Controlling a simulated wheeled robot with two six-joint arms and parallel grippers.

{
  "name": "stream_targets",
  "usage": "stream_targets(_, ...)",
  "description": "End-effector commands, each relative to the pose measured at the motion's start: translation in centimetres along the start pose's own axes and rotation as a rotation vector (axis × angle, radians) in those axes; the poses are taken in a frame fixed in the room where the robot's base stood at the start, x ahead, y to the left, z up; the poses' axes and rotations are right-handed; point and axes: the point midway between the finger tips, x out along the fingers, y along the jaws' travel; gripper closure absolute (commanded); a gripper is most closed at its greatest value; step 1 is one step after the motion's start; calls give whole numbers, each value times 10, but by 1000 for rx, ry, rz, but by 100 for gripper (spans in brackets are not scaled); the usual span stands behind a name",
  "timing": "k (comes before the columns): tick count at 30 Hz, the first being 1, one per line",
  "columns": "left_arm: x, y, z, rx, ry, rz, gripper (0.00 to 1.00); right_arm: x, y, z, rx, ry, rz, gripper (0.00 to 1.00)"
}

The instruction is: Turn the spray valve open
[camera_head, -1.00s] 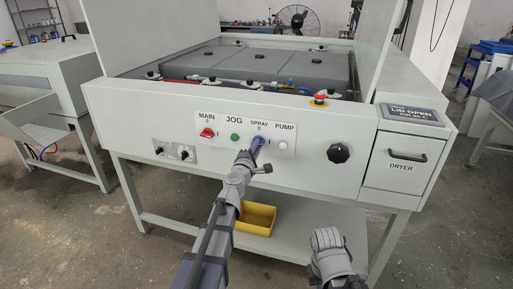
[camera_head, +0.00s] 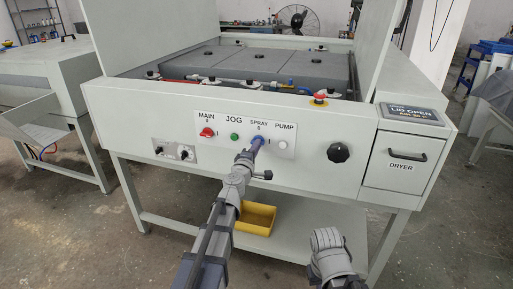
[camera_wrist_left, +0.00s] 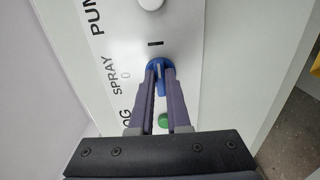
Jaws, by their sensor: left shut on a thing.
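The spray valve knob is blue and round with a grip bar (camera_wrist_left: 158,64); it sits on the white control plate under the SPRAY label. In the head view it shows only partly, behind my left gripper (camera_head: 256,144). In the left wrist view my left gripper (camera_wrist_left: 162,78) has its two fingers on either side of the blue grip bar and is shut on it. The "I" mark lies just beyond the knob and the "0" lies to its left there. My right gripper (camera_head: 326,240) is low in front of the machine, away from the panel; its fingertips cannot be made out.
A red MAIN switch (camera_head: 207,132), green JOG button (camera_head: 234,137) and white PUMP button (camera_head: 282,145) flank the knob. A black knob (camera_head: 339,153), red emergency button (camera_head: 319,99) and dryer drawer (camera_head: 400,175) are to the right. A yellow bin (camera_head: 257,218) stands on the lower shelf.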

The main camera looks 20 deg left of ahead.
Motion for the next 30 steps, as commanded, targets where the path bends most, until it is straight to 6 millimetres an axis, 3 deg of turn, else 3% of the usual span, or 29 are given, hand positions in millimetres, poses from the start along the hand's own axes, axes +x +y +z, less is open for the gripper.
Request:
stream_targets(5, -1, 0, 1, 4, -1, 0, 100, 0, 0, 0, 0, 0, 0, 100)
stream_targets(6, -1, 0, 1, 3, -2, 0, 81, 0, 0, 0, 0, 0, 0, 100)
stream_targets(13, 0, 0, 0, 2, -1, 0, 55, 0, 0, 0, 0, 0, 0, 100)
stream_targets(23, -3, 0, 0, 1, 0, 0, 55, 0, 0, 0, 0, 0, 0, 100)
stream_targets(30, -30, 0, 0, 1, 0, 0, 55, 0, 0, 0, 0, 0, 0, 100)
